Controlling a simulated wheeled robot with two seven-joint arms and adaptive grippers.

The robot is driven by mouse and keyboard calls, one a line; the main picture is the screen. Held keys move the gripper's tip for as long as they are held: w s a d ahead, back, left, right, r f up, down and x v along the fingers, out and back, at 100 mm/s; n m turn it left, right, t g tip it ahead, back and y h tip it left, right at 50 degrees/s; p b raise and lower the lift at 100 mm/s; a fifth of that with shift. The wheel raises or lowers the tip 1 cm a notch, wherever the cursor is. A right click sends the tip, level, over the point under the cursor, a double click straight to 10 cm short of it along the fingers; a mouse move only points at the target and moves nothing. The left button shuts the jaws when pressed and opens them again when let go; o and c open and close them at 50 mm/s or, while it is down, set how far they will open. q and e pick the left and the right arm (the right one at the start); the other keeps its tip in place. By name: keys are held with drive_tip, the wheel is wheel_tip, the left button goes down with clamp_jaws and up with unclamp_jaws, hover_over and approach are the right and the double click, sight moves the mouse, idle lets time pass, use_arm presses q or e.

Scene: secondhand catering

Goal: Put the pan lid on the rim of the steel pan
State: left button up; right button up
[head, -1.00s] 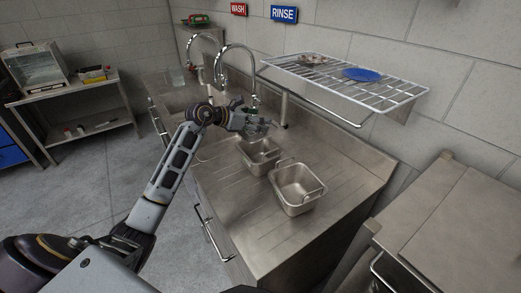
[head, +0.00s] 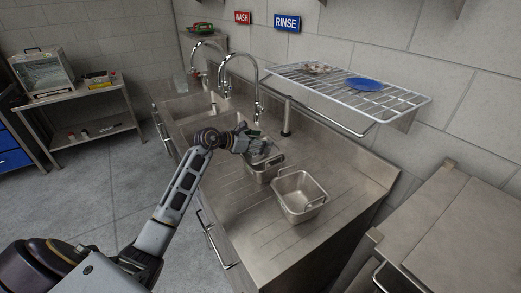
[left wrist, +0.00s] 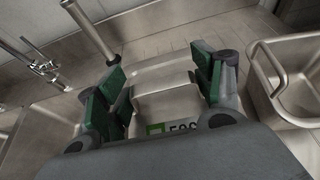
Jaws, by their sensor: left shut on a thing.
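My right gripper is out of view.
Two tall taps (head: 238,68) and sink basins lie beyond the pans. A wire shelf (head: 400,98) with a blue plate (head: 364,84) hangs above at the right. An upright steel post (head: 287,117) stands behind the pans. The front drainboard (head: 265,235) is clear.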

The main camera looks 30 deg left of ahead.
use_arm(q)
drive_tip(key=shift+f, duration=1.9)
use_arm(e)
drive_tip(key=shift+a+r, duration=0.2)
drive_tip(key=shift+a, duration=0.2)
use_arm(q)
drive_tip(key=o, duration=1.1)
drive_tip(key=shift+o, duration=0.2)
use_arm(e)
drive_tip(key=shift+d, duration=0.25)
use_arm(q)
drive_tip(key=shift+s, duration=0.1)
